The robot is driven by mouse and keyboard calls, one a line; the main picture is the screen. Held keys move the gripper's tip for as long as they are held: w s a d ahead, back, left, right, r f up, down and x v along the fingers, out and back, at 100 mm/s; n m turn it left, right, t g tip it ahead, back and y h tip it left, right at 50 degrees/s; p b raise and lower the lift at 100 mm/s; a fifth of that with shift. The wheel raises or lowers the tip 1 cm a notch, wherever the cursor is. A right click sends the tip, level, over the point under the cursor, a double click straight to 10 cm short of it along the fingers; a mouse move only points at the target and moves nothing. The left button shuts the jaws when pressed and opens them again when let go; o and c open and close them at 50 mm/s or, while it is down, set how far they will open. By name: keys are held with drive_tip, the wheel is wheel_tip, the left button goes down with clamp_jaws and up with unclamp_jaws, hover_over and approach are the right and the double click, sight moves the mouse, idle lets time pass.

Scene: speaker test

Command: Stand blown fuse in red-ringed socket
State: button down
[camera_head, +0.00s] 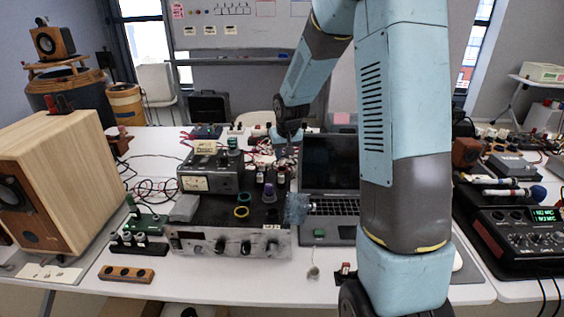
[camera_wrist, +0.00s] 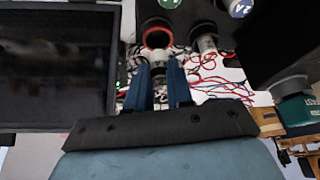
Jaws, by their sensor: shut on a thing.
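In the wrist view my gripper (camera_wrist: 159,72) has its two blue fingers closed on a pale cylindrical piece (camera_wrist: 158,56), which looks like the fuse. Its lower part is hidden between the fingers. The red-ringed socket (camera_wrist: 157,29) shows as a dark round opening with a red rim just beyond the held piece. The piece overlaps the near side of the ring in this view; I cannot tell whether they touch. In the head view my gripper (camera_head: 284,132) is small and dark beyond the bench instruments, and the held piece cannot be made out there.
In the head view a laptop (camera_head: 330,158), a meter box (camera_head: 208,180) and a panelled unit (camera_head: 225,243) crowd the table. A wooden speaker (camera_head: 60,180) stands left.

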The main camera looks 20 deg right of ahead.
sight(283, 158)
drive_tip(key=shift+w+f, duration=0.2)
drive_tip(key=shift+f, duration=1.6)
drive_tip(key=c, duration=1)
unclamp_jaws()
drive_tip(key=shift+r, duration=0.1)
drive_tip(key=s+r, duration=1.8)
drive_tip(key=r, duration=0.3)
drive_tip(key=s+r+t, duration=0.1)
drive_tip(key=s+r, duration=0.2)
drive_tip(key=s, duration=1.5)
drive_tip(key=shift+s+a, duration=0.2)
